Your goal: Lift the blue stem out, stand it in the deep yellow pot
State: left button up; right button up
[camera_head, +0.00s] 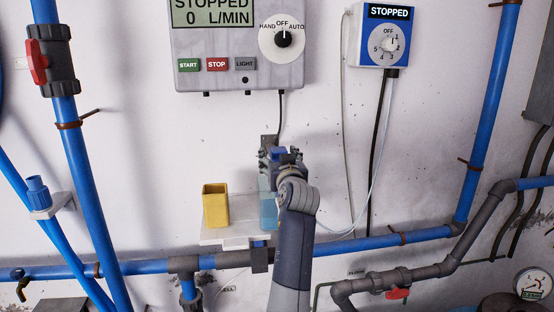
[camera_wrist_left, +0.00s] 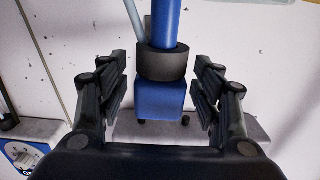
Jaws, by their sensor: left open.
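The blue stem (camera_wrist_left: 160,98) shows between the fingers of my left gripper (camera_wrist_left: 161,85) in the left wrist view, with a blue block end, a dark collar and a blue shaft. The fingers are open on either side, with a gap to it. In the head view my left gripper (camera_head: 279,158) is at the wall, and only a bit of blue shows at its fingers. A light blue pot (camera_head: 267,208) stands below it, partly hidden by my arm. The deep yellow pot (camera_head: 216,207) stands upright to its left.
Both pots stand on a small white shelf (camera_head: 226,233) above a blue pipe (camera_head: 350,244). A grey control box (camera_head: 238,80) hangs above, and a blue-and-white dial box (camera_head: 382,45) at upper right. A blue fitting (camera_head: 38,188) sits on a bracket at left.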

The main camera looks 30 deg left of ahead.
pick_arm(q)
jog(key=shift+s+d+r, duration=0.15)
jog(key=shift+s+d, duration=0.05)
jog(key=shift+d, duration=0.05)
jog(key=c, duration=0.6)
jog(key=shift+a, duration=0.1)
jog(key=c, duration=0.6)
jog(key=shift+c, duration=0.4)
jog(key=shift+r+p, duration=0.45)
jog(key=shift+r, duration=0.05)
jog(key=shift+r+p, duration=0.35)
jog(key=shift+r, duration=0.25)
jog(key=shift+r+p, duration=0.35)
jog(key=shift+r, duration=0.15)
jog(key=shift+r+p, duration=0.8)
jog(key=shift+r, duration=0.35)
jog(key=shift+a+r+p, duration=0.1)
jog(key=shift+r+p, duration=0.6)
jog(key=shift+r, duration=0.3)
jog(key=shift+w+r+p, duration=0.1)
jog(key=shift+r+p, duration=1.3)
jog(key=shift+r, duration=0.55)
notch_tip(320, 180, up, 7)
jog(key=p, duration=0.5)
send_over(279, 148)
pick_arm(e)
notch_tip(279, 148, up, 13)
jog(key=shift+s, duration=0.3)
jog(key=shift+r, duration=0.1)
